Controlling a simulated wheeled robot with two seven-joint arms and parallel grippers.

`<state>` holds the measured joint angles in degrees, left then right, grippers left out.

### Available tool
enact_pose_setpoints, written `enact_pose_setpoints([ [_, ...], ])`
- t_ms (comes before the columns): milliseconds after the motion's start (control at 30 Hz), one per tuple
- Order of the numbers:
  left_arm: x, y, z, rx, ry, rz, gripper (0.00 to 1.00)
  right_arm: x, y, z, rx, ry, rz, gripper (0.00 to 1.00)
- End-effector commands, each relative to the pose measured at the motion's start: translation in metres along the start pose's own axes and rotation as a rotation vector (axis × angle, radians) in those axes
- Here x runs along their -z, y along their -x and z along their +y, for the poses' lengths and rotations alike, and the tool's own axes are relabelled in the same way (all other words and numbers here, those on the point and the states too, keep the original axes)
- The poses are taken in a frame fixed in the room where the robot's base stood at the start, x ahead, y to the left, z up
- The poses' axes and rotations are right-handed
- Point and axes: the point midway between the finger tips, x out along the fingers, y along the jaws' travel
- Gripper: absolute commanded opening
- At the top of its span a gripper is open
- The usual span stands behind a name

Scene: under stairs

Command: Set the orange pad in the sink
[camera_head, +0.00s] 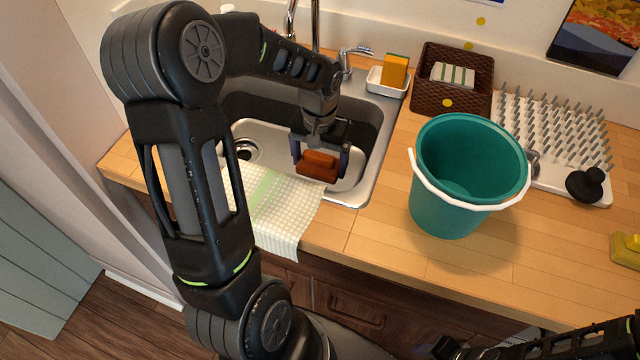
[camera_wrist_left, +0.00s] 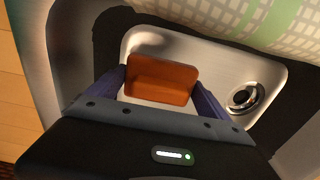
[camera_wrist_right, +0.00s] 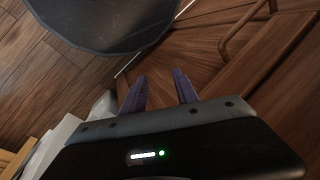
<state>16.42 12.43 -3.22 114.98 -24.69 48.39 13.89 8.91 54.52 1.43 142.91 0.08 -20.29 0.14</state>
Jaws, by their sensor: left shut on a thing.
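The orange pad (camera_head: 318,166) is between the fingers of my left gripper (camera_head: 321,160), inside the sink (camera_head: 365,180). In the left wrist view the pad (camera_wrist_left: 162,80) is a rounded orange-brown block with a finger at each side, above the bright basin floor (camera_wrist_left: 215,60). I cannot tell whether the pad touches the floor. My left gripper is shut on it. My right gripper (camera_wrist_right: 160,92) shows in its wrist view, fingers apart with nothing between them, in front of wooden cabinet fronts.
A checked towel (camera_head: 275,208) hangs over the sink's front edge. A teal bucket (camera_head: 450,215) stands on the counter to the right. Behind are a sponge (camera_head: 395,72) in a white dish, a brown basket (camera_head: 425,85) and a spiked drying rack (camera_head: 560,135). A faucet (camera_head: 316,25) rises behind the sink.

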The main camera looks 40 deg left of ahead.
Motion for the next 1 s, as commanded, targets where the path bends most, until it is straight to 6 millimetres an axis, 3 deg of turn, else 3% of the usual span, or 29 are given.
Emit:
enact_pose_setpoints([
  [200,-0.001,-0.037,0.0,0.0,0.001,-0.003,0.34,-0.001,0.004,-0.001,-0.001,-0.001,-0.001,0.36],
  [567,0.0,-0.043,0.0,0.0,0.001,0.0,0.34,-0.001,0.004,-0.001,-0.002,-0.001,-0.001,0.36],
  [833,-0.001,-0.074,0.0,0.0,0.001,-0.004,0.34,-0.001,0.008,-0.002,-0.003,-0.002,-0.002,0.36],
  [1000,0.0,-0.08,0.0,0.0,0.002,0.001,0.34,-0.001,0.008,-0.002,-0.003,-0.002,-0.003,0.36],
])
